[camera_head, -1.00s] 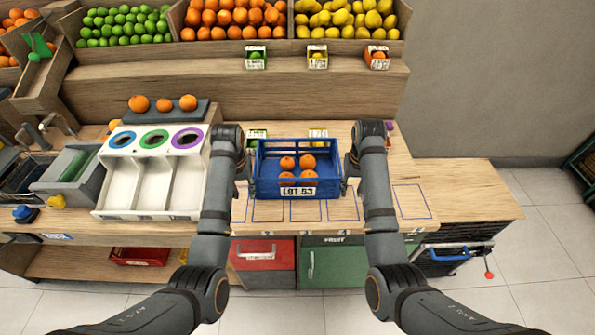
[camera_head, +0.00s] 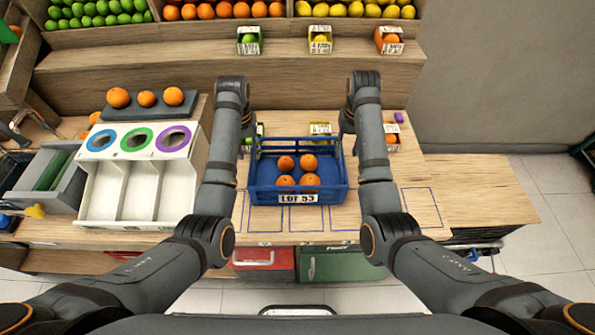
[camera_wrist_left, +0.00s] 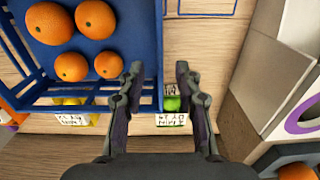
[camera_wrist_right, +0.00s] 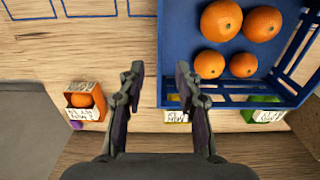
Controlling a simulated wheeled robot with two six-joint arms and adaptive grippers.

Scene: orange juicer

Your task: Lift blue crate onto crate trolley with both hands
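The blue crate (camera_head: 297,180) stands on the wooden counter with several oranges inside and a "LOT 53" label on its front. My left gripper (camera_head: 246,140) is at its left side towards the back, my right gripper (camera_head: 347,138) at its right side towards the back. In the left wrist view the left gripper's fingers (camera_wrist_left: 157,70) are apart, with the crate's side edge (camera_wrist_left: 151,30) appearing between them. In the right wrist view the right gripper's fingers (camera_wrist_right: 160,70) are likewise apart around the line of the opposite edge (camera_wrist_right: 164,30). Finger contact and depth cannot be told. I cannot make out a crate trolley.
A white sorting bin (camera_head: 140,175) with coloured rings stands left of the crate. Small fruit boxes, including an orange one (camera_head: 391,134), stand behind. Marked squares (camera_head: 422,207) lie in front and to the right. A raised wooden shelf (camera_head: 300,80) blocks the back.

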